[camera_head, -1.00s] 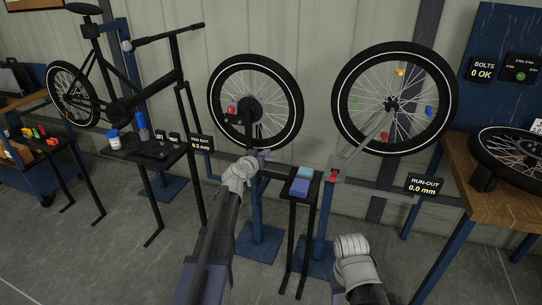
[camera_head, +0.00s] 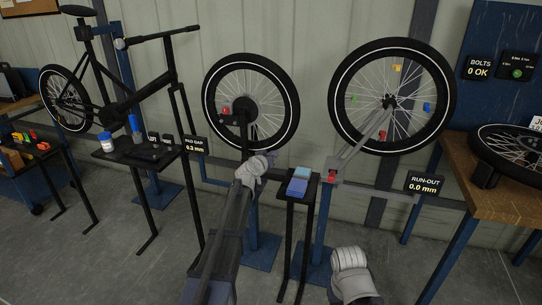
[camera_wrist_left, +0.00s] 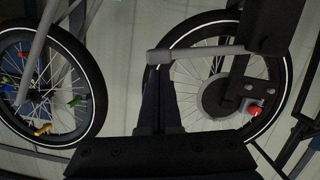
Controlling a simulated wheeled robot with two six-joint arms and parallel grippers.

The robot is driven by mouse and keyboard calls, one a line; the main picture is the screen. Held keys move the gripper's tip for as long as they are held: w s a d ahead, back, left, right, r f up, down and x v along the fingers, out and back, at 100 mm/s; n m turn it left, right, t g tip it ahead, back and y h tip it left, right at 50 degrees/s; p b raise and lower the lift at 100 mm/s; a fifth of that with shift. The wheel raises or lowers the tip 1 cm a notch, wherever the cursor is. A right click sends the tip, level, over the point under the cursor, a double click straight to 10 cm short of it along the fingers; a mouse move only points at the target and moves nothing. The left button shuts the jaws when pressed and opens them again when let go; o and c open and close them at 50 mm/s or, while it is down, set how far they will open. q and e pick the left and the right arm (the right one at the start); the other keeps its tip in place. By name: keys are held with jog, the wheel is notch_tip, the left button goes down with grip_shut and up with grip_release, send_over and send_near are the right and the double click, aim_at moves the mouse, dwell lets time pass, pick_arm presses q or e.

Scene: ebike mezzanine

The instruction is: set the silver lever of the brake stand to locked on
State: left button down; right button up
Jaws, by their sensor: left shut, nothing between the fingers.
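The brake stand holds the middle wheel (camera_head: 287,107) in the head view, with a red knob (camera_head: 226,111) beside the hub. Its silver lever (camera_wrist_left: 195,52) shows in the left wrist view as a grey bar running across, from a rounded free end to a dark bracket. My left gripper (camera_head: 270,158) is in front of the stand, below the wheel. In the left wrist view its dark fingers (camera_wrist_left: 156,82) are shut and empty, their tips close to the lever's free end. I cannot tell whether they touch it.
The pad gap display (camera_head: 195,145) reads 0.3 mm. A narrow table with a blue block (camera_head: 297,187) stands just right of my left gripper. The run-out wheel (camera_head: 444,101) is farther right. A bike (camera_head: 117,105) and a tool table are at the left.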

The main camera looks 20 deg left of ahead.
pick_arm(q)
jog(key=shift+f, duration=0.1)
pick_arm(e)
jog(key=shift+f, duration=0.1)
pick_arm(q)
jog(key=f+m+b, duration=0.1)
jog(key=d+f+m+y+b, duration=0.1)
jog(key=f+b, duration=0.1)
jog(key=f+m+b, duration=0.1)
jog(key=f+b, duration=0.1)
jog(key=shift+d+m, duration=0.3)
jog(key=shift+d, duration=0.05)
pick_arm(e)
jog(key=f, duration=0.2)
jog(key=d+f, duration=0.1)
jog(key=f, duration=0.2)
jog(key=shift+d, duration=0.2)
pick_arm(q)
jog(key=shift+r, duration=0.1)
pick_arm(e)
jog(key=shift+r, duration=0.2)
